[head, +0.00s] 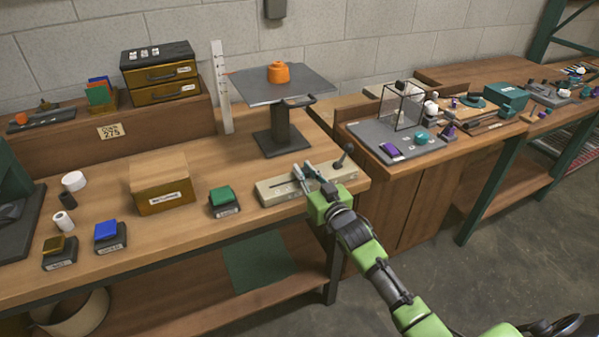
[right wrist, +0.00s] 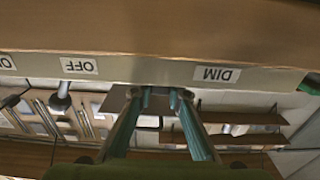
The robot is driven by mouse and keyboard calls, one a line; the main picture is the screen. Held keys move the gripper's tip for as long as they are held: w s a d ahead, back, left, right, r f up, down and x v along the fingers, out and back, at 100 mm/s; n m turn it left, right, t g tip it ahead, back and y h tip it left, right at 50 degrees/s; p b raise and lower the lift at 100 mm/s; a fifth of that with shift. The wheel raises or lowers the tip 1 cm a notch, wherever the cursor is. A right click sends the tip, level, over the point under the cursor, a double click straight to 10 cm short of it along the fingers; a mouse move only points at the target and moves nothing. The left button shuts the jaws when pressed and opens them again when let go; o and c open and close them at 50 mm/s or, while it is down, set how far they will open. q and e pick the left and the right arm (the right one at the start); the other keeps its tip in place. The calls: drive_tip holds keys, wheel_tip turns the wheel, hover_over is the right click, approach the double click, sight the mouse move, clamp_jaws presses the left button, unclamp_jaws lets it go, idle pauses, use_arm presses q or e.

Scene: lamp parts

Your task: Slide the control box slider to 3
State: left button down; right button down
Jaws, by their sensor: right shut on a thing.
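The control box (head: 277,191) is a long beige box near the front right edge of the bench, with a dark slot in its top. A lever with a dark ball knob (head: 347,149) rises from its right end. My right gripper (head: 309,170) is over the box, left of the lever, with its fingers closed together on the slider, which they mostly hide. I see no number 3. My left gripper is out of view.
A green block on a dark base (head: 223,200) stands left of the box. Behind is a dark stand (head: 280,135) with an orange part (head: 278,73) on its plate. A cardboard box (head: 160,180) is farther left. A grey board with parts (head: 375,145) lies to the right.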

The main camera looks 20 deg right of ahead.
drive_tip(key=shift+d, duration=0.2)
drive_tip(key=c, duration=1.9)
unclamp_jaws()
drive_tip(key=shift+d, duration=0.15)
drive_tip(key=shift+s+f, duration=0.1)
drive_tip(key=shift+s, duration=0.4)
drive_tip(key=s, duration=1.1)
drive_tip(key=shift+d, duration=0.15)
